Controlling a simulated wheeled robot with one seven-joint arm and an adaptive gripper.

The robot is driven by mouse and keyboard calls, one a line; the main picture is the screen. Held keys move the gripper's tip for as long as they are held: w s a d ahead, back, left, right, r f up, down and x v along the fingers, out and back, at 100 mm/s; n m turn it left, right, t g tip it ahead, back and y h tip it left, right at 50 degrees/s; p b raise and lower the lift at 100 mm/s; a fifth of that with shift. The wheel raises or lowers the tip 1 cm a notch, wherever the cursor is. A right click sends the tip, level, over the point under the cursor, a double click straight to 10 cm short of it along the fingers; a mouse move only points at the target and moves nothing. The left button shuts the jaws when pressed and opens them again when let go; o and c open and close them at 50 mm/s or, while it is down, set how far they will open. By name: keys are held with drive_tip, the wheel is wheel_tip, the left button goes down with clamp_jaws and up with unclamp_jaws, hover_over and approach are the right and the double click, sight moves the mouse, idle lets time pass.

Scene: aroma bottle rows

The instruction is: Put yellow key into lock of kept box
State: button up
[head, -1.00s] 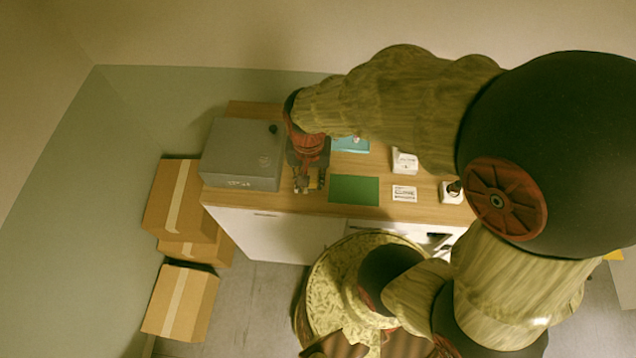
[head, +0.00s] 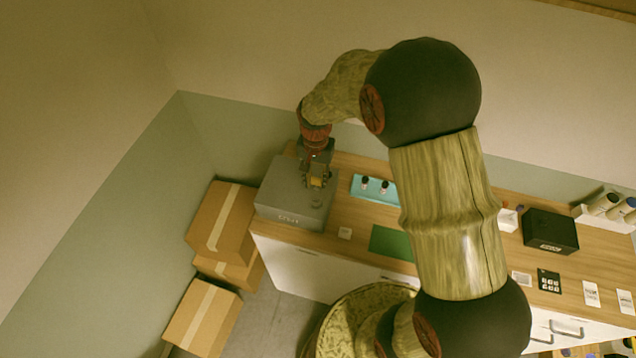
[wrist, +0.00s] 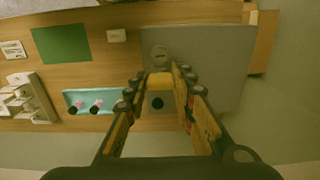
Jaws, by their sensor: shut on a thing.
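The grey box (head: 283,204) stands at the left end of the wooden counter, with small illegible lettering on its front. A round lock plate with a slot (wrist: 160,57) is on its top; it also shows in the head view (head: 317,203). My gripper (head: 317,184) is over the top of the box, pointing down, behind the lock plate. It is shut on the yellow key (wrist: 160,79), seen as a yellow block between the fingertips beside the plate. The key's lower end is hidden. A black round spot (wrist: 157,102) shows between the fingers.
A teal tray (head: 373,188) with two small dark-capped bottles lies right of the box. A black box (head: 550,231) stands farther right. Cardboard boxes (head: 222,219) are stacked on the floor at left.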

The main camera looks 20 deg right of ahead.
sight(316, 178)
drive_tip(key=shift+f+b, duration=2)
drive_tip(key=shift+f, duration=0.9)
drive_tip(key=shift+f+b, duration=1.15)
drive_tip(key=shift+f, duration=0.35)
drive_tip(key=o, duration=1)
drive_tip(key=shift+r, duration=0.1)
wheel_tip(316, 178, up, 12)
drive_tip(key=shift+n, duration=0.3)
idle(0.3)
